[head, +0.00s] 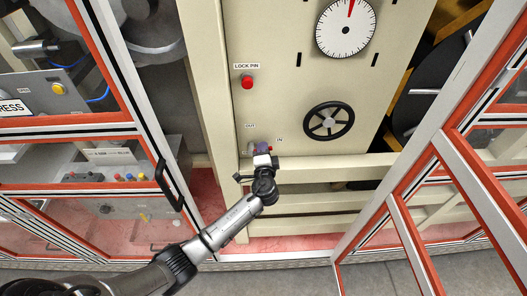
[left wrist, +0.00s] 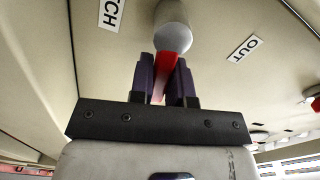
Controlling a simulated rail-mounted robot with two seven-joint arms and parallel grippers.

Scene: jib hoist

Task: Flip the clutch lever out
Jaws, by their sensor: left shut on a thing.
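The clutch lever (left wrist: 168,66) shows in the left wrist view as a short red bar below a pale rounded end (left wrist: 172,28). My left gripper (left wrist: 167,78) has its two dark purple fingers closed on the red part from both sides. In the head view my left gripper (head: 262,148) is at the lower part of the cream panel, between the OUT label (head: 250,126) and the IN label (head: 280,140). There it hides most of the lever. The OUT label also shows in the left wrist view (left wrist: 244,48). My right gripper is not in view.
On the cream panel (head: 290,80) are a red lock pin knob (head: 247,82), a black handwheel (head: 328,121) and a white dial (head: 345,27). Red-and-white framed guard doors stand at left and right, the left one with a black handle (head: 168,185). A cream beam (head: 320,169) runs below the panel.

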